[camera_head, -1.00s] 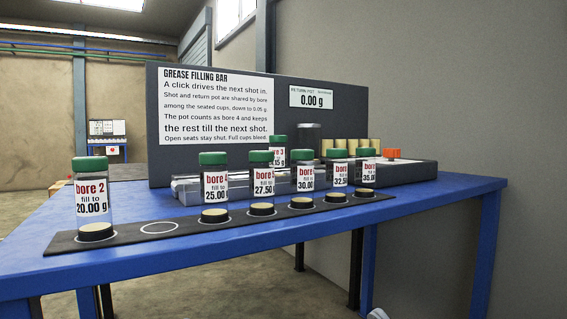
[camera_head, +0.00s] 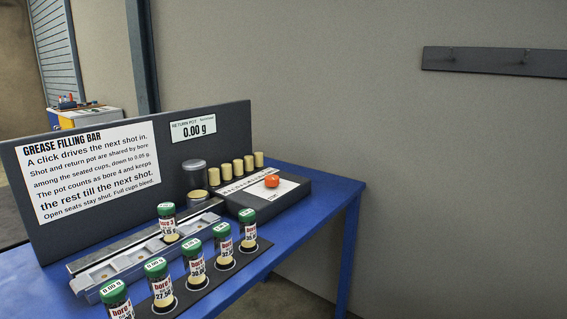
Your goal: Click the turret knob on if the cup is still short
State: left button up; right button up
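The orange turret knob (camera_head: 271,181) sits on a dark box with a white printed top (camera_head: 262,190) at the right of the blue table. One green-capped cup (camera_head: 168,222) marked bore 3 stands in the grey seat rail (camera_head: 130,262); its reading is too small to be sure of. Several other green-capped cups, such as one (camera_head: 248,229) near the box, stand in a row on the dark front strip. The return pot display (camera_head: 193,130) reads 0.00 g. Neither of my grippers is in view.
A sign panel (camera_head: 90,170) headed "Grease Filling Bar" stands along the table's back. A grey cylinder (camera_head: 195,173) and several tan plugs (camera_head: 238,166) stand before it. The blue table's right edge (camera_head: 350,190) is clear. A dark hook rail (camera_head: 490,62) is on the wall.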

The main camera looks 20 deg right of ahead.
aim_at(271, 181)
jog(key=z, duration=2)
jog(key=i, duration=2)
jog(key=u, duration=3.05)
